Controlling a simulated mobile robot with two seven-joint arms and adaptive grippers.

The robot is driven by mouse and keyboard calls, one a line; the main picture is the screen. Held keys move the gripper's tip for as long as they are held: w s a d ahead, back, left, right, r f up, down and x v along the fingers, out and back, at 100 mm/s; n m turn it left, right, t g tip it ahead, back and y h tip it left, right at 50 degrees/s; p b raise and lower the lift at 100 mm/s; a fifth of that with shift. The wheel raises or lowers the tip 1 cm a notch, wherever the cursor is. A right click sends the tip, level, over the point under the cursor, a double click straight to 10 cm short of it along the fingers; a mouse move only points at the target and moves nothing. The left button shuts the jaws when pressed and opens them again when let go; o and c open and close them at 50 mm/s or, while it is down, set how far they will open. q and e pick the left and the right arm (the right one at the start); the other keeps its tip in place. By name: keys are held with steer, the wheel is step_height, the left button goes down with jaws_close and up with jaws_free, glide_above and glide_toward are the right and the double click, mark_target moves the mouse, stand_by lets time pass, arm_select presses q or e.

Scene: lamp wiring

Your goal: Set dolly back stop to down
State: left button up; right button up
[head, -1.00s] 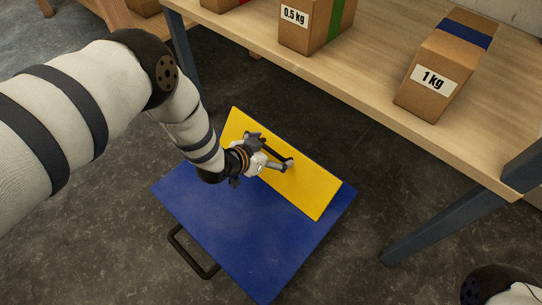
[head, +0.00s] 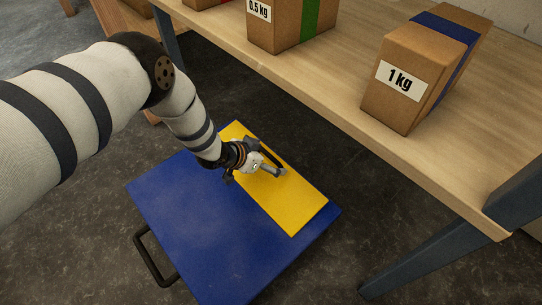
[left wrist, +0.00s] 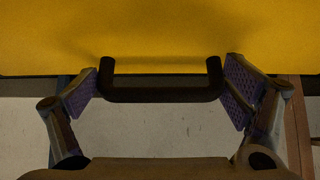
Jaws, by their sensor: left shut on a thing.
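The dolly is a blue platform (head: 215,235) on the floor in the head view. Its back stop is a yellow panel (head: 290,205) along the dolly's table-side edge. It looks low and close to flat over the blue deck, though its exact tilt is hard to tell. My left gripper (head: 268,161) is over the panel, its fingers at the two ends of a black bar handle. In the left wrist view the handle (left wrist: 160,95) spans between the finger pads, against the yellow face (left wrist: 160,35). My right gripper is out of view.
A wooden table (head: 345,130) stands beside the dolly, with a dark leg (head: 425,252) at the right. It carries a 1 kg box (head: 405,90) and a 0.5 kg box (head: 285,28). A black handle (head: 150,258) sticks out at the dolly's near-left side.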

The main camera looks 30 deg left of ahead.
arm_select(q)
steer(key=shift+w+d+f, duration=0.1)
steer(key=shift+d+f, duration=0.15)
steer(key=shift+f, duration=0.25)
steer(key=shift+d+f+b, duration=0.1)
steer(key=shift+b, duration=0.25)
stand_by(0.4)
steer(key=o, duration=1.4)
steer(key=shift+c, duration=0.2)
steer(key=shift+w, duration=0.1)
